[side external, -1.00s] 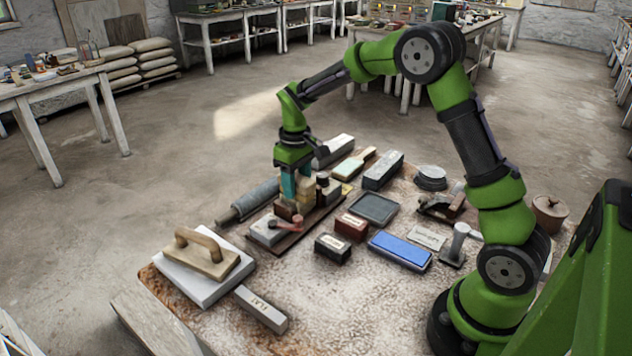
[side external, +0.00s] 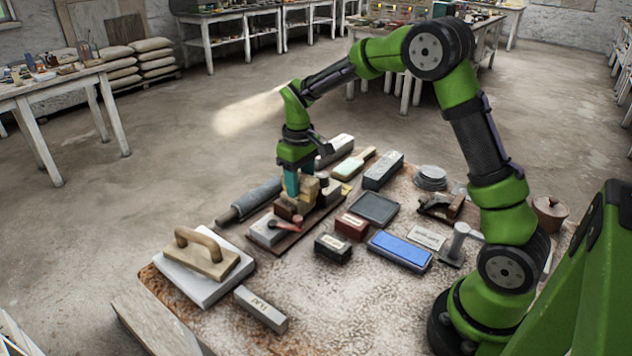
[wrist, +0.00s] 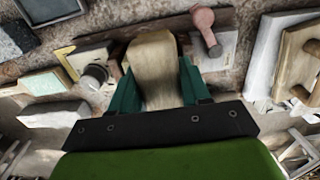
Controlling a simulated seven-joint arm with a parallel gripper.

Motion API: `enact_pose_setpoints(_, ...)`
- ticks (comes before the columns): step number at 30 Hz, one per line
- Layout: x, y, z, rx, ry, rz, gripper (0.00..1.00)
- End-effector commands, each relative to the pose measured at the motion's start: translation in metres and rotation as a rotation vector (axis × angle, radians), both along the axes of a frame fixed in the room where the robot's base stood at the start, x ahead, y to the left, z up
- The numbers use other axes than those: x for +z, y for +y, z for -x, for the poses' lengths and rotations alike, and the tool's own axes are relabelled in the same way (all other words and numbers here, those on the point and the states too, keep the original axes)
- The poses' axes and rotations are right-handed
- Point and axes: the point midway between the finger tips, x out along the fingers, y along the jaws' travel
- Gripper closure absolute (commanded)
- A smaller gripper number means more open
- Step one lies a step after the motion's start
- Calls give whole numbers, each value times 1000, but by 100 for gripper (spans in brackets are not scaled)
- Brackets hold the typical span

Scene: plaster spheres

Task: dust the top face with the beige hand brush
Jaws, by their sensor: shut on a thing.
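My gripper (side external: 296,188) is low over the middle of the work table, pointing down. Its teal fingers are shut on a beige, wood-coloured block that looks like the beige hand brush (wrist: 155,65). In the wrist view it sits between the fingers (wrist: 158,88); its underside is hidden, so I cannot tell whether it touches what lies below. Just left of it in the side view, a pale grey block (side external: 265,233) lies on a dark board (side external: 290,242). A tool with a reddish handle (wrist: 203,20) lies over the pale block.
A dark-capped knob (wrist: 96,74) stands close beside my gripper. A grey roller (side external: 255,196) lies behind. A wooden float (side external: 205,258) rests on a white slab at the left. A blue block (side external: 400,249) and a dark tray (side external: 375,208) lie to the right.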

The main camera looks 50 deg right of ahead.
Motion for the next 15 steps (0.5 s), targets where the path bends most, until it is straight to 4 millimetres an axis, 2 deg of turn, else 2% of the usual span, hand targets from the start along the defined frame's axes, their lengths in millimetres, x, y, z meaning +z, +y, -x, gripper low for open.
enact_pose_setpoints(4, 5, 0, -8, 2, -1, 1, 78)
enact_pose_setpoints(15, 8, 0, -8, 2, -2, 1, 78)
